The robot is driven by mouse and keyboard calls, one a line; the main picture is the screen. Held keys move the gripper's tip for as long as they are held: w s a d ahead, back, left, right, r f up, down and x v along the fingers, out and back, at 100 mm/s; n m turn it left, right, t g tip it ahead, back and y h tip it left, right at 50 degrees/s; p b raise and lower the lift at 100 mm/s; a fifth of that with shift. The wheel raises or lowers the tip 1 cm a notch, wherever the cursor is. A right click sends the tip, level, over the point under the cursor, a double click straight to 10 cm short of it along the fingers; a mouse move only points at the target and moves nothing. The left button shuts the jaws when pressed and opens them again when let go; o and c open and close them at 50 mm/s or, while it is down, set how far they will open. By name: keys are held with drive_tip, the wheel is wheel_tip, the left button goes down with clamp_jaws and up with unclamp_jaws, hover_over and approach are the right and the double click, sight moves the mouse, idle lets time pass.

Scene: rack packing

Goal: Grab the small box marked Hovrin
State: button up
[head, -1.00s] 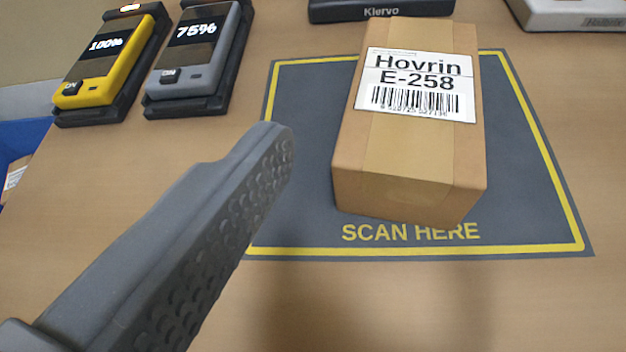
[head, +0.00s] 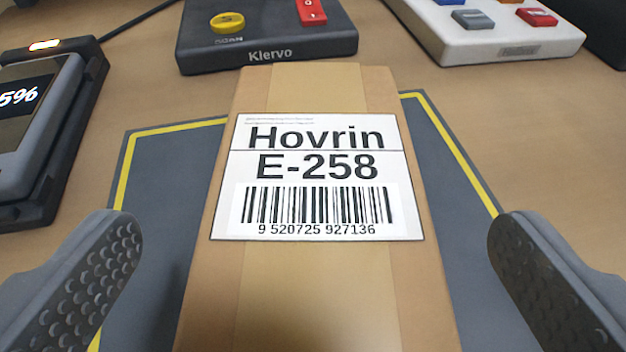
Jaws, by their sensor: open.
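The small cardboard box (head: 300,290) marked Hovrin E-258 stands on the grey scan mat (head: 170,165) with its barcode label facing up towards me. Its near end runs out of the bottom of the view. My gripper (head: 315,235) is open, with one finger to the left of the box and one to the right. A gap shows between each finger and the box, so neither appears to touch it.
Behind the box sits a dark Klervo device (head: 268,40) with a yellow and a red button. A white device (head: 490,35) with coloured buttons is at the back right. A grey handheld unit in a dark cradle (head: 75,150) stands at the left.

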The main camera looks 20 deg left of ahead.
sight(315, 188)
drive_tip(key=x, duration=0.3)
drive_tip(key=shift+w+f+b, duration=0.1)
drive_tip(key=shift+f+b, duration=0.25)
drive_tip(key=shift+w+a+f, duration=0.2)
drive_tip(key=shift+w+a, duration=0.05)
drive_tip(key=shift+w, duration=0.45)
drive_tip(key=c, duration=1.2)
drive_tip(key=shift+o, duration=0.2)
drive_tip(key=shift+r, duration=0.1)
